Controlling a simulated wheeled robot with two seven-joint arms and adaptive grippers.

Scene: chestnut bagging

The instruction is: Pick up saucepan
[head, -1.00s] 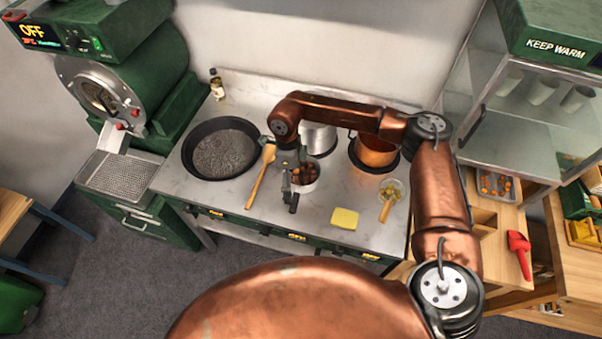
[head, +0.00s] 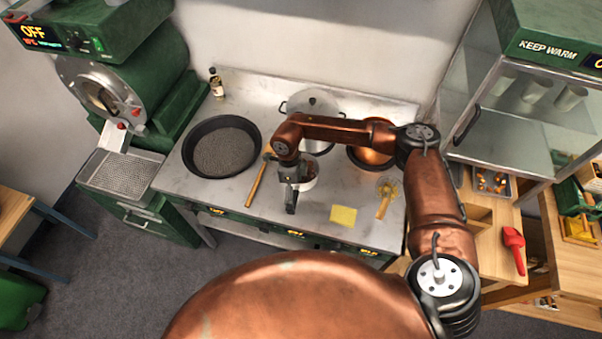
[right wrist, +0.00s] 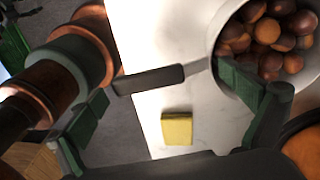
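The saucepan (head: 309,182) is small and white, on the steel worktop, partly hidden by my right arm in the head view. In the right wrist view the saucepan (right wrist: 216,50) holds several brown chestnuts, and its dark handle (right wrist: 150,79) points left. My right gripper (head: 291,197) is low at the saucepan's near side. In the right wrist view my right gripper (right wrist: 167,88) has its green fingers wide apart, one by the saucepan's rim and one toward the handle's far end. The handle lies across the gap, not visibly clamped. My left gripper is not in view.
A black pan (head: 222,146) is left of a wooden utensil (head: 258,183).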

